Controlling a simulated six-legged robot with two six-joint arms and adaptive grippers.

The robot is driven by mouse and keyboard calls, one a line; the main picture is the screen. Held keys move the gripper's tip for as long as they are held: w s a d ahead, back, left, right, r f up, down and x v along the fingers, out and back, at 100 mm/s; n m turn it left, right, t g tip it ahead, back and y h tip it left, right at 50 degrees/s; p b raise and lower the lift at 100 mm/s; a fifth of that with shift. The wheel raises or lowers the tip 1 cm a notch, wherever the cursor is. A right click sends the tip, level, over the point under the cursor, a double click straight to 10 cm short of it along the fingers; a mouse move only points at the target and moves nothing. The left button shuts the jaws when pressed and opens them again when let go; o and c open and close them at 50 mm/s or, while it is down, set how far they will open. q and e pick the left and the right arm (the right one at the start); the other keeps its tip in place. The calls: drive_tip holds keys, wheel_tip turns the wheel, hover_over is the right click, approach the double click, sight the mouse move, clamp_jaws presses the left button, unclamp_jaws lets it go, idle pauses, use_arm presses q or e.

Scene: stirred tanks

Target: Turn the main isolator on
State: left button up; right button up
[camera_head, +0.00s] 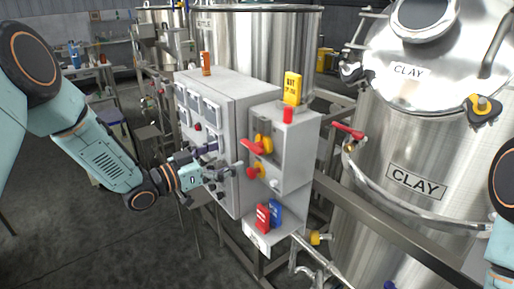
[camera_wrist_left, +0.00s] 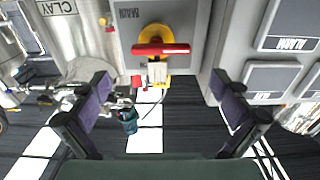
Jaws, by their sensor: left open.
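The main isolator (camera_head: 262,144) is a red handle on a yellow base, on the side box of the grey control cabinet. The red handle lies roughly level in the head view. It also shows in the left wrist view (camera_wrist_left: 160,49), where the handle lies across the picture on its yellow base, near a label with MAIN upside down. My left gripper (camera_head: 229,172) is below and left of the handle in the head view. Its purple-padded fingers (camera_wrist_left: 166,92) are wide apart and empty, with the handle beyond them, apart from the pads. My right gripper is out of view.
A red knob (camera_head: 253,172) sits below the isolator. Steel tank marked CLAY (camera_head: 416,182) and a rail are to the right. Open floor lies at left.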

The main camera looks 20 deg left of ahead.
sight(249, 147)
use_arm(q)
drive_tip(key=x, duration=0.7)
drive_tip(key=shift+f, duration=0.1)
drive_tip(key=shift+w+p, duration=0.3)
drive_tip(key=shift+w, duration=0.05)
drive_tip(key=shift+d, duration=0.15)
drive_tip(key=shift+d, duration=0.15)
drive_tip(key=shift+w, duration=0.15)
drive_tip(key=shift+c, duration=1.1)
drive_tip(key=c, duration=0.9)
drive_tip(key=shift+o, duration=0.2)
